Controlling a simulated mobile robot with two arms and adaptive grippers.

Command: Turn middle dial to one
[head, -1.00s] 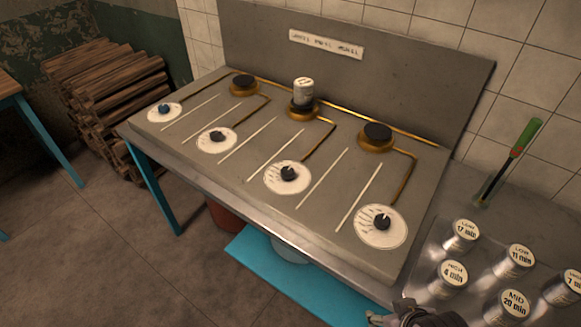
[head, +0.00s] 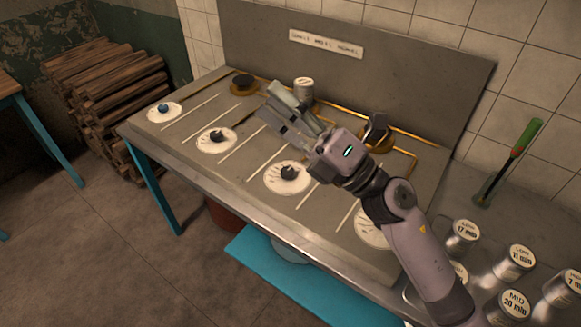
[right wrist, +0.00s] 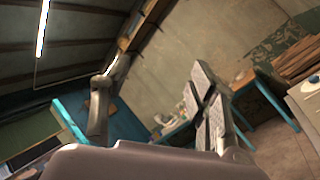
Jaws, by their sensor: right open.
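A grey stove panel has a row of dials on white round plates. The far-left dial (head: 163,108) is bluish, the second dial (head: 216,137) is dark, and the third dial (head: 288,172) is dark. The right-end dial plate (head: 372,232) is partly hidden by my right arm, its knob covered. I cannot tell for sure which is the middle dial. My right gripper (head: 270,102) is open and empty above the panel, up from the second and third dials and apart from both. Its fingers also show in the right wrist view (right wrist: 208,98). My left gripper is out of view.
Several burners stand behind the dials, including the left burner (head: 243,84) and right burner (head: 376,130). A can (head: 304,88) at the central burner is partly hidden by my gripper. Labelled cans (head: 515,262) and a green-handled tool (head: 522,140) are at the right.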

